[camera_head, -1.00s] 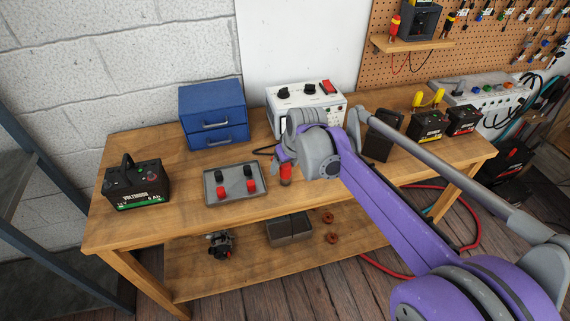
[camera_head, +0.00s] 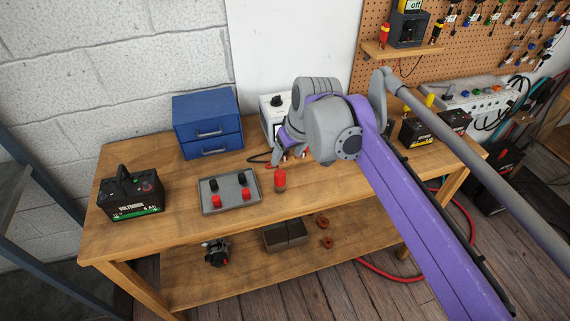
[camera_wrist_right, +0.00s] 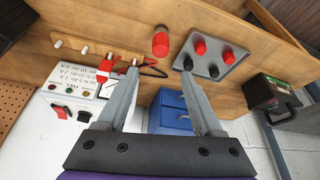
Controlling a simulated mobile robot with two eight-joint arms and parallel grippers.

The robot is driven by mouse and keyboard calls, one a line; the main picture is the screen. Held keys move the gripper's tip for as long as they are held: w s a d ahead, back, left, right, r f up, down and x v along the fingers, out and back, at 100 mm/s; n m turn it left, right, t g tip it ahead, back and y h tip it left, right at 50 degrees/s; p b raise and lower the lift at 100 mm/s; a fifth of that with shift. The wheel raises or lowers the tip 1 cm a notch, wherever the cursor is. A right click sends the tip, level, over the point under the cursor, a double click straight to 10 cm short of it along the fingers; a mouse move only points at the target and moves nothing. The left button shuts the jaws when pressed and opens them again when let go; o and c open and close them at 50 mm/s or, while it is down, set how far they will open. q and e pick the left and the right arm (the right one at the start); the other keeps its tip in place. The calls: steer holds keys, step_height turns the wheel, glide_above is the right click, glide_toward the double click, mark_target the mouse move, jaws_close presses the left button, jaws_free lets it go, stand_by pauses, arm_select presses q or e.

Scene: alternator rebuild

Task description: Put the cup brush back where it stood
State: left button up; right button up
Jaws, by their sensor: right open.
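A small upright cylinder with a red top and a duller base (camera_head: 280,180), which I take to be the cup brush, stands on the wooden bench just right of the grey tray (camera_head: 204,206). It also shows in the right wrist view (camera_wrist_right: 160,42), beyond the fingertips and apart from them. My right gripper (camera_head: 284,158) is open and empty, behind the cylinder in the head view. In the right wrist view its two fingers (camera_wrist_right: 158,73) are spread wide with nothing between them. My left gripper is out of view.
The grey tray holds red and black knobs. A blue drawer box (camera_head: 208,125), a white tester (camera_head: 272,120) with clip leads and a black battery (camera_head: 130,192) stand on the bench. The bench front near the cylinder is clear. Several parts lie on the lower shelf.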

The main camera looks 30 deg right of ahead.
steer(key=s+a+f, duration=0.5)
steer(key=s+f, duration=0.3)
steer(key=s, duration=0.1)
steer(key=s+a+f, duration=0.5)
steer(key=s+f, duration=0.4)
steer(key=shift+a+f+t, duration=0.2)
steer(key=shift+t, duration=0.1)
steer(key=shift+s+d, duration=0.1)
